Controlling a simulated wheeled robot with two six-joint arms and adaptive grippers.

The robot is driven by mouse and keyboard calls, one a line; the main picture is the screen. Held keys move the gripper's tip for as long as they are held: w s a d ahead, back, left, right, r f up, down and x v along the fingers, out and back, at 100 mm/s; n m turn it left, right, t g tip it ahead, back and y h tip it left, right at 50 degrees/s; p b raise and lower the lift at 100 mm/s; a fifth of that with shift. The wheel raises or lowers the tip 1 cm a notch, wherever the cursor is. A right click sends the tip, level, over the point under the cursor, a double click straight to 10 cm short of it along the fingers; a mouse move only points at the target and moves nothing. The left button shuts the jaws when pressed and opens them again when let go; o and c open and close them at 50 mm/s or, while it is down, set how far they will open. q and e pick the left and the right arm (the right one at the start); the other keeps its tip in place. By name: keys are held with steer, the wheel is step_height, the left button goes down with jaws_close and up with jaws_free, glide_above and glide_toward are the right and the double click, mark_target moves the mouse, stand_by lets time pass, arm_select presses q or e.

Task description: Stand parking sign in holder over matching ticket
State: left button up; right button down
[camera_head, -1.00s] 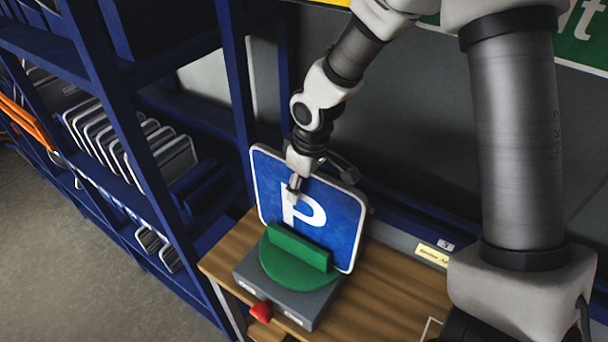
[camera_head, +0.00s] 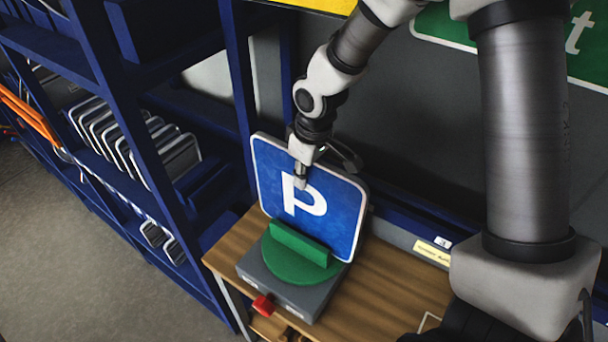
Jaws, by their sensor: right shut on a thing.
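The holder rests on a grey box (camera_head: 262,275) with a red knob (camera_head: 263,306). No ticket can be made out. My left gripper is not in view.
Blue shelving (camera_head: 240,90) with several sign blanks (camera_head: 120,140) stands at the left. A yellowish label (camera_head: 433,252) is on the ledge behind the table. A green sign (camera_head: 450,25) is at the top right.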

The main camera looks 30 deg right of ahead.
steer(key=shift+w+r+p, duration=0.1)
steer(key=shift+r+p, duration=0.2)
steer(key=shift+r, duration=2.85)
